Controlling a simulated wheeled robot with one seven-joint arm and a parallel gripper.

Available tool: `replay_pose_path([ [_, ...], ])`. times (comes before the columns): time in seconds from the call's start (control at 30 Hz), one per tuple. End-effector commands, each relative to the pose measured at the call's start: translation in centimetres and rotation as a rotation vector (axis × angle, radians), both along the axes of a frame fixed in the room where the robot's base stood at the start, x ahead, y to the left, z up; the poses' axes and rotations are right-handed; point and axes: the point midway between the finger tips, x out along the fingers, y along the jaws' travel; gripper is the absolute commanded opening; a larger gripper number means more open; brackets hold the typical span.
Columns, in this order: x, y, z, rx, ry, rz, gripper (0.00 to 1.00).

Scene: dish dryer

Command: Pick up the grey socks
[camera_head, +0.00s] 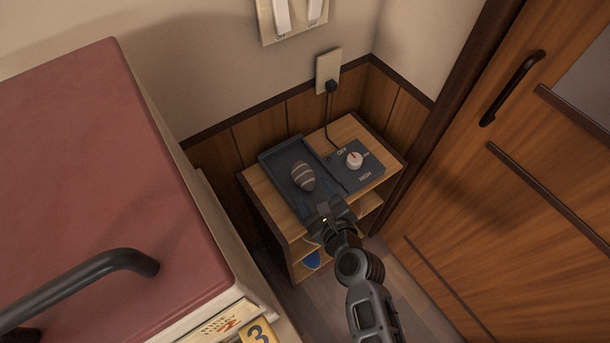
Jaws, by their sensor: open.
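A small rounded bundle with grey and pale stripes, which looks like the grey socks (303,176), lies in a dark blue-grey tray (270,158) on top of a small wooden shelf unit. My gripper (322,213) is over the near end of the tray, just in front of the socks in the picture. It is open and appears empty. A gap shows between it and the socks. My gripper and wrist hide the near end of the tray.
Beside the tray is a control panel with a knob (354,160), its cord running to a wall outlet (328,70). A red-topped cabinet (110,200) with a dark handle fills the left. A wooden door (540,180) stands right. A blue item (312,261) sits on a lower shelf.

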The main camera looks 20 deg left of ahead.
Motion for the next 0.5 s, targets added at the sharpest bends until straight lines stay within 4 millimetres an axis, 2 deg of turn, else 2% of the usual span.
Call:
replay_pose_path([
  [0.3,2.3,3.0,-1.7,0.001,-0.001,0.000,0.67],
  [0.5,3.2,3.8,-2.1,-0.001,-0.001,0.000,0.67],
])
